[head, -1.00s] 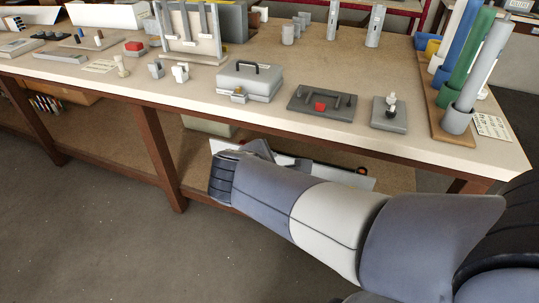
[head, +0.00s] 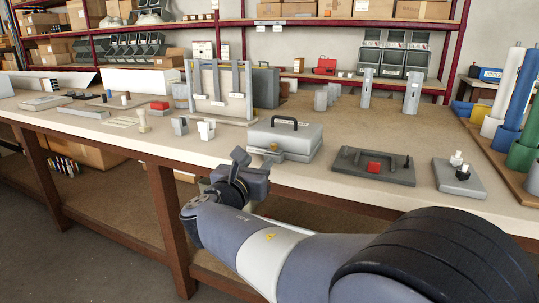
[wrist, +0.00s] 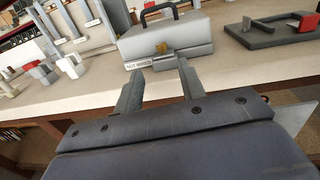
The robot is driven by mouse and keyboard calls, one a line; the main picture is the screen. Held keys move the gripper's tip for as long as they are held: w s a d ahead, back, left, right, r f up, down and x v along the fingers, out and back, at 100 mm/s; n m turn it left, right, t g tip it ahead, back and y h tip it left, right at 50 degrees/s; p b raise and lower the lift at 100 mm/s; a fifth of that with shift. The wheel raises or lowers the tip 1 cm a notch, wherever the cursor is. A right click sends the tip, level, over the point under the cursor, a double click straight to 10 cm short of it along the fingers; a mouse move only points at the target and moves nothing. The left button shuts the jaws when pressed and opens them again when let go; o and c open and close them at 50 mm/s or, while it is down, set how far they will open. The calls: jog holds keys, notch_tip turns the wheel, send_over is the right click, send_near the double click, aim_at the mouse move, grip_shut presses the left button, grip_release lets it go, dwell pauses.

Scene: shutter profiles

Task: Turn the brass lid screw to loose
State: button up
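A grey case (head: 285,136) with a black handle stands near the front edge of the bench. The small brass lid screw (head: 273,148) sits low on its front face. In the wrist view the brass screw (wrist: 162,47) shows above a ledge on the case (wrist: 178,38), with a small white label to its left. My gripper (wrist: 160,67) is open and empty. Its two fingers point toward the case, with the screw beyond and roughly between their tips, apart from them. In the head view my gripper (head: 240,158) is in front of the bench edge, left of the case.
Right of the case are a dark tray (head: 372,166) with a red block and a grey plate (head: 458,178) with a small fitting. Small grey and white blocks (head: 206,130) stand to the left. A frame with hanging profiles (head: 220,90) stands behind. The bench edge (head: 330,182) is close.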

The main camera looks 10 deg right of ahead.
aim_at(273, 146)
jog(key=b+x, duration=0.1)
jog(key=x, duration=0.9)
jog(key=shift+b, duration=0.35)
jog(key=shift+c, duration=0.5)
grip_shut()
